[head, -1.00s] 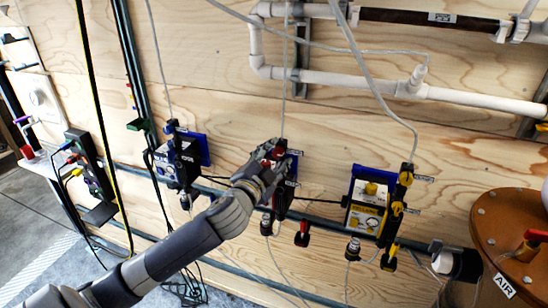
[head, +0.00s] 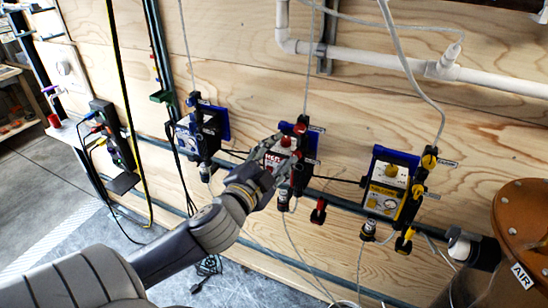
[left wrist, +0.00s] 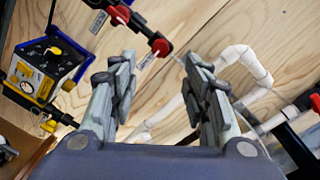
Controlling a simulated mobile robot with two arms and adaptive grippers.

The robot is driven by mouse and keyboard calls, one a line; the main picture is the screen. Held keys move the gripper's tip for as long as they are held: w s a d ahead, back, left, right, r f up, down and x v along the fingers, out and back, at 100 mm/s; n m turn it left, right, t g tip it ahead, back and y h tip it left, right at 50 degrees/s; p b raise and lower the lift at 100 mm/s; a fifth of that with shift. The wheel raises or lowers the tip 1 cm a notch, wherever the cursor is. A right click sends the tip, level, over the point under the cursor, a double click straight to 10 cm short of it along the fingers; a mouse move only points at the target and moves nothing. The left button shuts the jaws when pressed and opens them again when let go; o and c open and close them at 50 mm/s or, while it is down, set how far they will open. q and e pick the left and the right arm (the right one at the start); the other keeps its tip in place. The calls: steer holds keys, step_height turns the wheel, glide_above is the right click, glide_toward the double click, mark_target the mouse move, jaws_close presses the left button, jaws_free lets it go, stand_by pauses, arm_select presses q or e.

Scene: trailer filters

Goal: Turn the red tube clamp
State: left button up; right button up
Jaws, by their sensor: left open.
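The red pump unit (head: 275,160) hangs on the wood wall between a blue unit and a yellow unit. A red clamp (head: 299,128) sits high on the black rod at its right side. In the left wrist view the red clamp (left wrist: 160,46) shows between the fingertips and beyond them, with another red knob (left wrist: 118,14) farther up the rod. My left gripper (head: 281,152) is in front of the red unit and hides part of it. Its fingers stand apart in the left wrist view (left wrist: 160,60), with nothing held. My right gripper is not seen.
The yellow unit (head: 389,185) hangs to the right and the blue unit (head: 190,137) to the left. White pipes (head: 385,70) run above. A brown tank (head: 535,215) stands at right. Thin tubes and cables hang along the wall.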

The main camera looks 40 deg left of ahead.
arm_select(q)
steer(key=shift+v, duration=0.8)
steer(key=shift+f, duration=0.1)
